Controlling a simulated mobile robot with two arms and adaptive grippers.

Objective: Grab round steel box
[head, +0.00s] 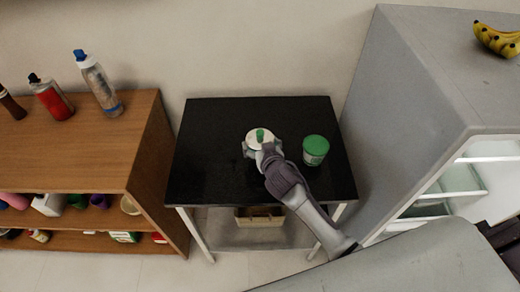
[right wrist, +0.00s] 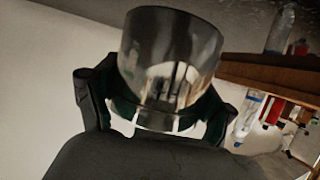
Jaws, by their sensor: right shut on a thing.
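The round steel box (head: 254,136) shows in the head view as a pale round top with a small green spot, at the middle of the black table (head: 215,170). In the right wrist view the box (right wrist: 172,45) is a shiny, reflective cylinder. My right gripper (head: 261,150) is shut on the box, with a finger on each side of it; it also shows in the right wrist view (right wrist: 160,105). I cannot tell whether the box touches the table top. My left gripper is not in view.
A wooden shelf (head: 140,125) with bottles is at the left. A grey cabinet (head: 400,90) with bananas (head: 497,40) is at the right. The table's left part is clear.

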